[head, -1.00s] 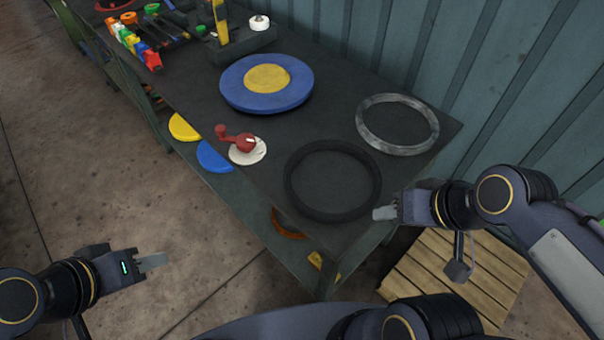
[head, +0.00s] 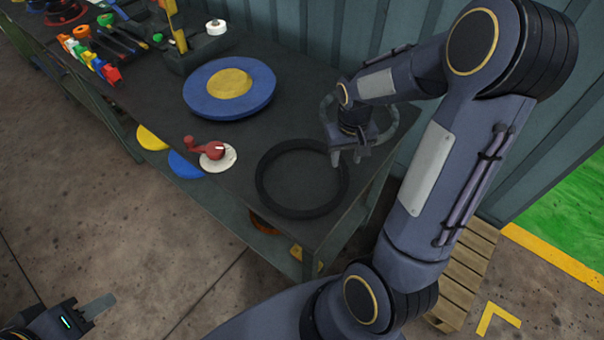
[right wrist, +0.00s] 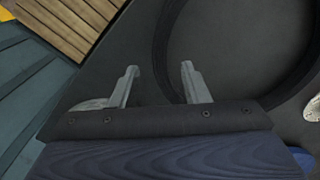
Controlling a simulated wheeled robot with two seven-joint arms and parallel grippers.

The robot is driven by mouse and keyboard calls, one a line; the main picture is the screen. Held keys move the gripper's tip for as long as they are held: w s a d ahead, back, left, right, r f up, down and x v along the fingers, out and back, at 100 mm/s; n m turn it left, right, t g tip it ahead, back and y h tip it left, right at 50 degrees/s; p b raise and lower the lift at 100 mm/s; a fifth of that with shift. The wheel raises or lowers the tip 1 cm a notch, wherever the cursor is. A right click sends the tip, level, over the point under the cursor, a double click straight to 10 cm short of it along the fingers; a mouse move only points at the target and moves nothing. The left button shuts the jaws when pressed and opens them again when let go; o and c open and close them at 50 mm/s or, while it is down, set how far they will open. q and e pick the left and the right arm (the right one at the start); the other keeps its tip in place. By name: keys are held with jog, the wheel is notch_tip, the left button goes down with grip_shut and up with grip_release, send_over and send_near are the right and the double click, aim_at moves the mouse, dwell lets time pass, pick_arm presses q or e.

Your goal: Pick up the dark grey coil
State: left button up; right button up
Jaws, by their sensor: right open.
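The dark grey coil (head: 261,186) is a flat ring lying on the dark table near its front right end in the head view. Its curved band (right wrist: 162,45) also shows in the right wrist view, with its hollow to the right. My right gripper (head: 346,159) is open and empty, above the table at the coil's back right edge. In the right wrist view its two fingers (right wrist: 160,68) point toward the coil's band, the right finger overlapping it; I cannot tell whether they touch. My left gripper (head: 98,306) is low at the left, away from the table, seen edge-on.
A light grey ring (head: 386,133) lies behind my right gripper, partly hidden. A red crank on a white disc (head: 219,161) and a blue disc with yellow centre (head: 205,104) are left of the coil. A wooden pallet (head: 462,275) stands on the floor at right.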

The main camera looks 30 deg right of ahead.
aim_at(343, 165)
notch_tip(343, 165, down, 3)
jog(key=shift+w+f, duration=0.15)
jog(key=shift+c, duration=0.2)
grip_shut()
jog(key=shift+w, duration=0.1)
dwell(1.1)
